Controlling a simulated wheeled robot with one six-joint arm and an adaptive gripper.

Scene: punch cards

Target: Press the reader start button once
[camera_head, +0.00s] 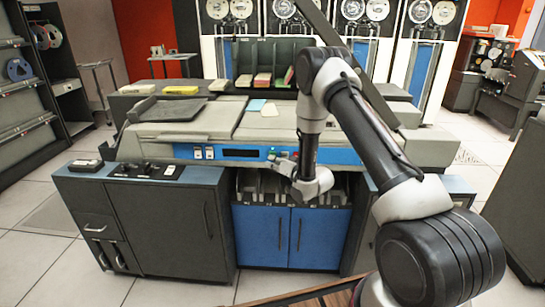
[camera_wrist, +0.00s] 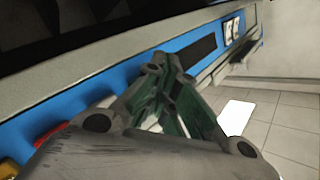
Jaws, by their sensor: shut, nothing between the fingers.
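The card reader (camera_head: 190,120) is a long grey machine with a blue front panel (camera_head: 325,156). The panel carries two small white switches (camera_head: 204,152), a dark display (camera_head: 240,152) and small coloured buttons (camera_head: 271,155) beside my gripper. In the wrist view, a red button (camera_wrist: 50,132) and a yellow button (camera_wrist: 8,167) show at the lower left, partly hidden by my gripper's body. No label is readable, so I cannot tell which is the start button. My gripper (camera_head: 277,161) is shut and empty in front of the panel; its fingers (camera_wrist: 165,68) point along it towards the display.
Blue cupboard doors (camera_head: 292,238) and an open shelf lie below the panel. A dark cabinet (camera_head: 150,225) with a small control box stands at left. Loose cards (camera_head: 263,106) and a dark rack (camera_head: 255,65) are above and behind. Free floor lies at left.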

